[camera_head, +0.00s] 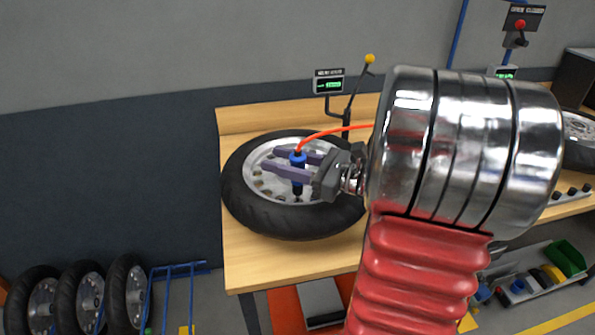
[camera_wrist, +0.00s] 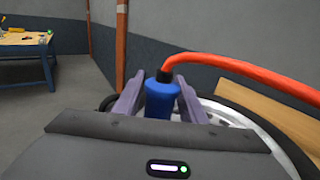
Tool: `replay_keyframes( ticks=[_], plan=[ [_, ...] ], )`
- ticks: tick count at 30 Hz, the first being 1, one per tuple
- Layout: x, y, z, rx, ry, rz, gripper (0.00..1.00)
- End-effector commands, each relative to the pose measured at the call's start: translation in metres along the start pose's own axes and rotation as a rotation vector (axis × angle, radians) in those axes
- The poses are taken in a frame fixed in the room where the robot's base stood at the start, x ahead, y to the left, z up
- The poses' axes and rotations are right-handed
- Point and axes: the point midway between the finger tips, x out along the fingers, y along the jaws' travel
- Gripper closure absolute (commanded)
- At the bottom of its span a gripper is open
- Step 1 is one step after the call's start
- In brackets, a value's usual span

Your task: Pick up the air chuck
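The air chuck (camera_head: 298,159) is blue with black ends and an orange-red hose at its top. It stands upright over the wheel's hub area, and its black lower end (camera_head: 297,191) shows below my fingers. My gripper (camera_head: 284,164) reaches in from the right, its two purple fingers on either side of the chuck. In the wrist view the chuck's blue body (camera_wrist: 161,98) fills the space between the fingers (camera_wrist: 160,97), with no clear gap at either side. The gripper looks shut on it. What the lower end touches cannot be made out.
The wheel (camera_head: 243,201) with its black tyre lies flat on the wooden bench (camera_head: 250,262). A gauge display (camera_head: 328,84) and a yellow-knobbed lever (camera_head: 369,59) stand behind it. The hose (camera_wrist: 240,69) runs off to the right. Several tyres (camera_head: 78,296) stand on the floor at left.

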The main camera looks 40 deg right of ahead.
Motion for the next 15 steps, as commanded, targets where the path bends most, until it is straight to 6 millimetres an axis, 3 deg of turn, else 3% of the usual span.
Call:
replay_keyframes(
  ticks=[15],
  plan=[
    [0.0001,0.0000,0.0000,0.000,0.000,0.000,0.99]
  ],
)
